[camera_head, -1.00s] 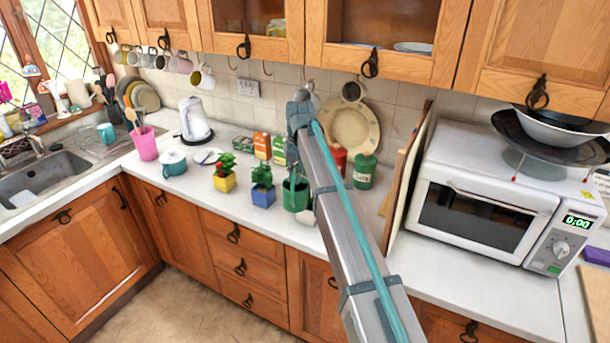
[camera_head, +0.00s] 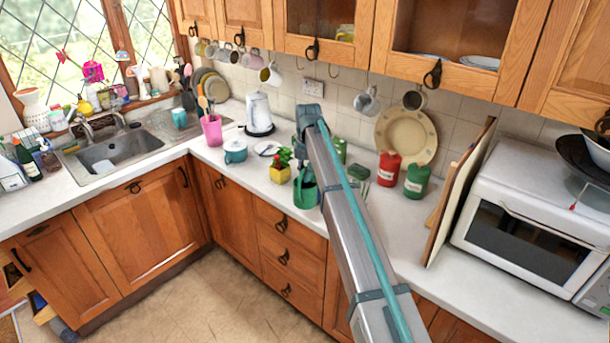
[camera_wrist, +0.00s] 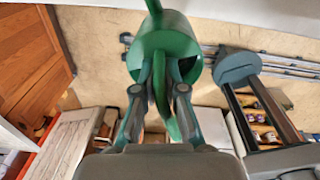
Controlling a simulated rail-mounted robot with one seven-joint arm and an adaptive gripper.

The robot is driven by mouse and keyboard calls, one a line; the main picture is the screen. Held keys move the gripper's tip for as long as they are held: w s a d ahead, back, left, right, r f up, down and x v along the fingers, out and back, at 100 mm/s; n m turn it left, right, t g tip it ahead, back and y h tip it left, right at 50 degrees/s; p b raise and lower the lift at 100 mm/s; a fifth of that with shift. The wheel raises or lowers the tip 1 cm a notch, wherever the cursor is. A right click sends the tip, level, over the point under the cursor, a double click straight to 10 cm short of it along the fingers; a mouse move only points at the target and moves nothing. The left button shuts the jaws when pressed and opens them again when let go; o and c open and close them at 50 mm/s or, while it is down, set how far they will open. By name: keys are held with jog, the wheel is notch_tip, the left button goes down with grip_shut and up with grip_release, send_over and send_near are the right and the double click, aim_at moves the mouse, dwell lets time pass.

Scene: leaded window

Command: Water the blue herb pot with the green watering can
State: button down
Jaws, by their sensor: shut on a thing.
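My gripper (camera_wrist: 159,92) is shut on the handle of the green watering can, with a finger on each side of it in the wrist view. The green watering can (camera_wrist: 168,38) hangs upright there, and in the head view the can (camera_head: 305,194) is by the counter's front edge, just right of the yellow pot. I cannot tell its exact height above the counter. The blue herb pot does not show clearly; the can and my arm cover the area to the right of the yellow pot.
A yellow pot with a red-flowered plant (camera_head: 280,172) stands left of the can. A teal lidded pot (camera_head: 235,151), pink utensil pot (camera_head: 212,131) and white kettle (camera_head: 259,114) stand farther left. Red (camera_head: 389,168) and green (camera_head: 416,180) canisters and a microwave (camera_head: 530,235) are right.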

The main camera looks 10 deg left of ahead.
aim_at(305, 184)
jog(key=shift+w+f+g+p, duration=0.15)
jog(key=shift+f+g, duration=0.15)
jog(key=shift+f, duration=0.3)
jog(key=shift+w+f+g+p, duration=0.15)
jog(key=shift+f+g, duration=0.15)
jog(key=shift+f, duration=0.3)
jog(key=shift+f+g, duration=0.4)
jog(key=shift+f, duration=0.85)
jog(key=shift+w+r, duration=0.1)
jog(key=shift+r, duration=0.25)
jog(key=shift+w+r+g+y, duration=0.2)
jog(key=shift+r+g+y, duration=0.1)
jog(key=shift+r+g, duration=0.45)
jog(key=shift+g, duration=0.15)
dwell(0.5)
dwell(0.5)
